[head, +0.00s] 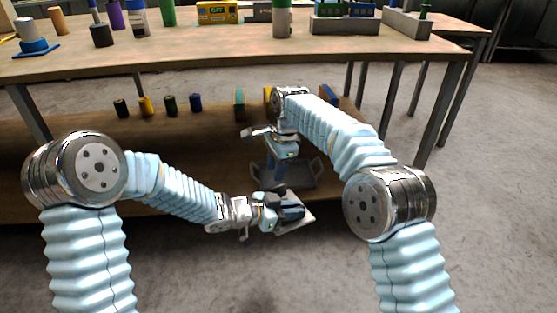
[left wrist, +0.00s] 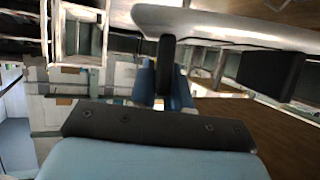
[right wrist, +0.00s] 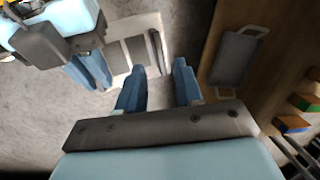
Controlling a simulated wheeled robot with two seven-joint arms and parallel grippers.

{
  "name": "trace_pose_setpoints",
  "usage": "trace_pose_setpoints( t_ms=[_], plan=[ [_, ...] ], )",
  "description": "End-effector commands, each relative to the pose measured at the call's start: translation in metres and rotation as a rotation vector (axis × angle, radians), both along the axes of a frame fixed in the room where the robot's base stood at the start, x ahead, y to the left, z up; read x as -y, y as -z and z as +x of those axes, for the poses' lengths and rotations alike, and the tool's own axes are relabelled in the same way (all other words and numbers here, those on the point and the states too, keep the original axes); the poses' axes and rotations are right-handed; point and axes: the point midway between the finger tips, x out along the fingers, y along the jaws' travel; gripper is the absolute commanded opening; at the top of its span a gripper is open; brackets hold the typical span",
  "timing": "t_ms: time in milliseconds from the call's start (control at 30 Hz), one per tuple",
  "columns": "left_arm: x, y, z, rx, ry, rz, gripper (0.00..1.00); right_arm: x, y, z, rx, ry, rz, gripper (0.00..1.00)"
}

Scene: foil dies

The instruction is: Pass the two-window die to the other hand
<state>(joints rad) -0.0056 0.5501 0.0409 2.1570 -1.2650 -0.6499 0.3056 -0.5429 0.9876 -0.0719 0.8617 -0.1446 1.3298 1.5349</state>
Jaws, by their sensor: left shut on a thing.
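The die is a pale plate (head: 302,221) with dark parts on it, held low in front of the shelf. My left gripper (head: 285,212) is shut on a black upright part (left wrist: 166,58) of it, under the pale plate (left wrist: 225,27). In the right wrist view the die (right wrist: 128,28) shows dark rectangles and a dark bar near its right edge. My right gripper (right wrist: 158,68) is open, its fingertips pointing toward that bar, with no clear contact. In the head view the right gripper (head: 284,152) is above and behind the die, and its tips are hard to make out.
A grey tray with handles (right wrist: 232,58) rests on the wooden lower shelf (head: 60,148), behind the die. Several coloured cylinders (head: 170,104) stand along that shelf. The table above (head: 240,55) carries bottles and boxes. The floor in front is clear.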

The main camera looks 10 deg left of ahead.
Motion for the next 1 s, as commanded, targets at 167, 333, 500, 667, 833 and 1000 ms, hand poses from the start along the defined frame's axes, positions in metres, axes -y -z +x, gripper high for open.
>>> trace_pose_setpoints(
  t_ms=[167,333,500,667,833,1000],
  plan=[
    [0.000,-0.001,0.000,0.002,0.000,-0.001,0.00,-0.005,0.039,0.003,-0.004,0.001,-0.002,0.35],
    [0.000,-0.001,0.000,0.002,0.000,-0.001,0.00,-0.010,0.068,0.005,-0.002,0.000,-0.001,0.35],
    [0.000,-0.001,0.000,0.002,0.000,-0.001,0.00,-0.013,0.085,0.006,-0.002,0.000,-0.001,0.35],
    [0.000,-0.001,0.000,0.002,0.000,-0.001,0.00,-0.013,0.088,0.006,0.000,0.000,0.000,0.35],
    [0.000,-0.001,0.000,0.002,0.000,-0.001,0.00,-0.013,0.088,0.006,0.000,-0.001,0.000,0.35],
    [0.000,-0.001,0.000,0.002,0.002,-0.001,0.00,-0.013,0.088,0.006,0.001,-0.001,0.000,0.11]
  ],
)
